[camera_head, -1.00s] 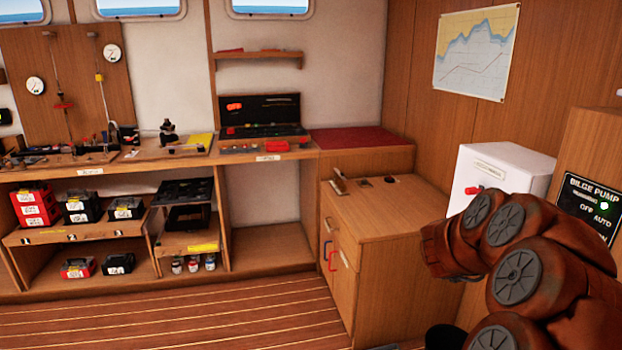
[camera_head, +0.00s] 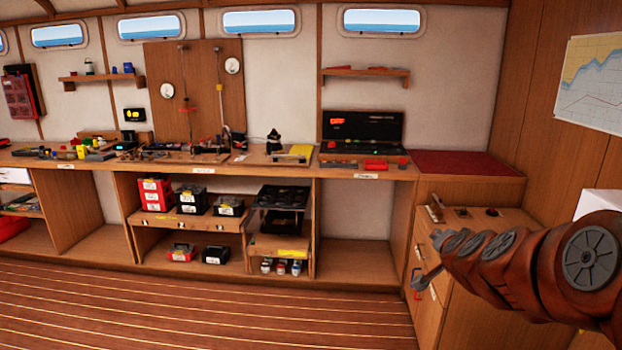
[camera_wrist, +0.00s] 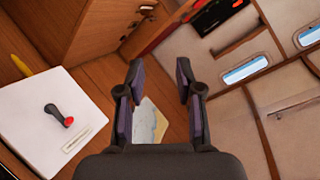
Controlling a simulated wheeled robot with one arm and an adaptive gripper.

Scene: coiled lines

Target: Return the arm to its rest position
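My arm (camera_head: 530,265) reaches in from the right edge of the head view, in front of the wooden cabinet (camera_head: 440,285). The end of my gripper (camera_head: 424,278) shows there only as a small grey part, by the cabinet's front. In the wrist view my gripper (camera_wrist: 156,98) has its two dark fingers spread apart with a clear gap. Nothing is between the fingers; the wall chart (camera_wrist: 150,122) shows behind them.
A white box (camera_wrist: 45,118) with a dark, red-tipped handle lies left of the fingers in the wrist view. The long workbench (camera_head: 265,166) with tools on top and shelves below runs along the wall. The plank floor (camera_head: 200,310) in front is clear.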

